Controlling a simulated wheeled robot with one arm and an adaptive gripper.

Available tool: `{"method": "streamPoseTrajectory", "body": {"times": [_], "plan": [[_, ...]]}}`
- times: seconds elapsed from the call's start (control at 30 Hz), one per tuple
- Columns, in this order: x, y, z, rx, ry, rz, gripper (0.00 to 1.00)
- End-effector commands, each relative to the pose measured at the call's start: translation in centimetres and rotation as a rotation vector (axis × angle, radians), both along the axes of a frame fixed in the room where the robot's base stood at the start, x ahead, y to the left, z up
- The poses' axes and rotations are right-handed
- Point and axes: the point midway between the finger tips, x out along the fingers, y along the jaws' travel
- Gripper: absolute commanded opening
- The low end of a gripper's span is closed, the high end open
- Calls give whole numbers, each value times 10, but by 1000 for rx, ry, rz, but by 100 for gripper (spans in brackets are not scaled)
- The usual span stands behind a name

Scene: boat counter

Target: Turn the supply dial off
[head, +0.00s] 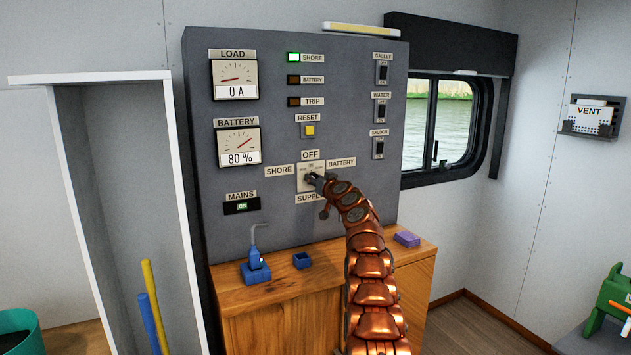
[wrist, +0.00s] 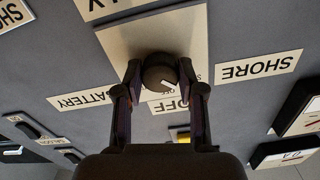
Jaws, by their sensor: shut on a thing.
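The supply dial is a dark round knob (wrist: 160,72) with a small white mark, on a pale plate (head: 303,170) on the grey panel. The OFF label (head: 310,154) is above it, SHORE (head: 280,170) left, BATTERY (head: 341,162) right, SUPPLY below, partly hidden by my arm. My gripper (head: 318,180) is at the knob. In the wrist view my gripper (wrist: 160,88) is shut on the knob, one finger each side. That view is upside down, with OFF below the knob. The white mark lies on the knob's OFF side; its exact setting is hard to tell.
The SHORE lamp (head: 293,57) is lit green; BATTERY and TRIP lamps are dark. MAINS (head: 242,206) reads ON and the load meter (head: 235,80) 0 A. A yellow reset button (head: 310,130) is above the dial. A wooden counter (head: 280,296) is below, with a blue device (head: 255,270).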

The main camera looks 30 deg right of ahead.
Motion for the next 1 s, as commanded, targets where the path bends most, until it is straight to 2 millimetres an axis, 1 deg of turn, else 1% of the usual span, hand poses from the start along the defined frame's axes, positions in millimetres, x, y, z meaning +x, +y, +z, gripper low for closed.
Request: {"method": "streamPoseTrajectory", "body": {"times": [0.03,0.1,0.33,0.47,0.67,1.0], "plan": [[0,0,0,0,0,0,10],[0,0,0,0,0,0,4],[0,0,0,23,-2,-1,4],[0,1,0,72,-6,0,4],[0,0,-1,206,-17,-1,4],[0,1,0,493,-41,-1,4]]}}
